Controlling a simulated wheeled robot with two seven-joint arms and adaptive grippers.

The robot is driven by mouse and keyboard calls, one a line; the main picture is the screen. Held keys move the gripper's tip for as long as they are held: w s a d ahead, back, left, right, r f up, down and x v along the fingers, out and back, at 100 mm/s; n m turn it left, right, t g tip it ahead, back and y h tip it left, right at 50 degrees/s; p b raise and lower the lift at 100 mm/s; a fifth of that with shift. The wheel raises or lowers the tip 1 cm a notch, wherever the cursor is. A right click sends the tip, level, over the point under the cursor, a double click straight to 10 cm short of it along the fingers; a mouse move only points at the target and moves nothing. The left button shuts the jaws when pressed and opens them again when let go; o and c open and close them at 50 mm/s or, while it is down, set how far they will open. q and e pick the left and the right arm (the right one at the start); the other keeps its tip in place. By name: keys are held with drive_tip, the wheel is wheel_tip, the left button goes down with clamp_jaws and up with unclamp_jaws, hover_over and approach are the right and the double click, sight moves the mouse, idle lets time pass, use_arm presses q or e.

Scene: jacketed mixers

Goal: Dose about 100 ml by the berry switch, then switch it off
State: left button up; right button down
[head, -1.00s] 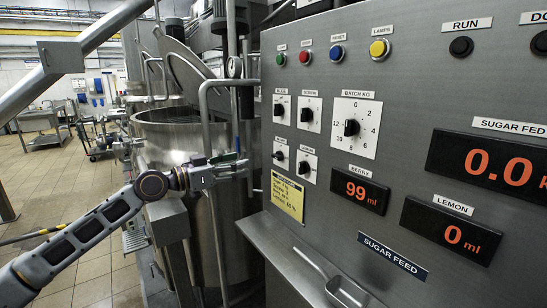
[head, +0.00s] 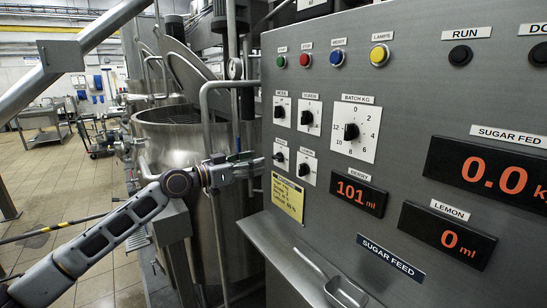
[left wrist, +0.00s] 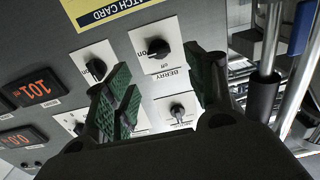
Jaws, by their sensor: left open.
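The berry switch (head: 279,157) is a small black knob on a white plate, in the lower left of the knob group on the grey panel. In the left wrist view the berry switch (left wrist: 157,48) shows beyond the fingers, its handle turned sideways. My left gripper (head: 254,166) is just left of it in the head view. In the left wrist view my left gripper (left wrist: 157,66) is open, its green-padded fingers either side of the line to the knob. I cannot tell whether they touch it. The berry display (head: 359,194) reads 101 ml. My right gripper is not in view.
The lemon switch (head: 305,168) is close by on the right. The lemon display (head: 447,236) reads 0 ml. A yellow card (head: 287,198) is below the switches. A metal pipe (head: 205,120) and a steel mixer vessel (head: 165,140) stand beside my left gripper.

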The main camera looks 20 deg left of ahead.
sight(274, 157)
use_arm(q)
drive_tip(key=shift+p+x, duration=0.65)
drive_tip(key=shift+x, duration=3.6)
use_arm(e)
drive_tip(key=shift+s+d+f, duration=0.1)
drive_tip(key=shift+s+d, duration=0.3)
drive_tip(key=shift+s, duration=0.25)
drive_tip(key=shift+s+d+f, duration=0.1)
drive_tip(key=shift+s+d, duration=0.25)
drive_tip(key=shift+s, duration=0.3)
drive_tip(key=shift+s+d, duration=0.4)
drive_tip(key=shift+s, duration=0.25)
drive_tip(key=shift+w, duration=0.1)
use_arm(q)
drive_tip(key=c, duration=1)
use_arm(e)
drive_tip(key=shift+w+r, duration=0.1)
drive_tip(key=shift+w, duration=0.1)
